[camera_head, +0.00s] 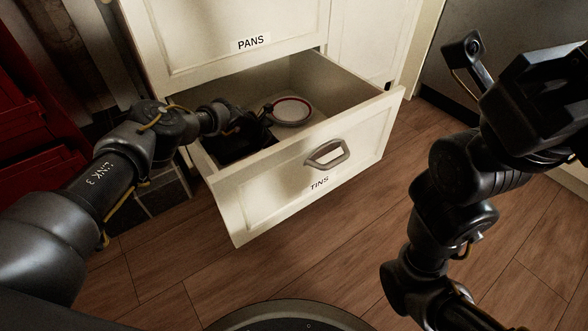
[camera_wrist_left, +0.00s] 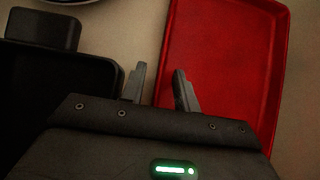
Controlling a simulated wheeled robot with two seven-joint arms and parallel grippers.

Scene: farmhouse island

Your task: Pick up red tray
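The red tray (camera_wrist_left: 225,60) is a shallow rectangle with a raised rim, lying in the right half of the left wrist view. I cannot make it out in the head view, where my left arm and gripper cover part of the drawer. My left gripper (camera_wrist_left: 160,70) is inside the open drawer. Its fingers are apart with a gap between them. They sit around the line of the tray's left rim, and I cannot tell if they touch it. My right gripper (camera_head: 540,100) is raised at the upper right of the head view, away from the drawer; its fingers are not clear.
The open drawer marked TINS (camera_head: 265,195) sits below a closed PANS drawer (camera_head: 225,40). In it are a dark rectangular tin (camera_wrist_left: 60,85), left of my left fingers, and a round red-rimmed dish (camera_head: 290,110). Wooden floor (camera_head: 330,245) is clear in front.

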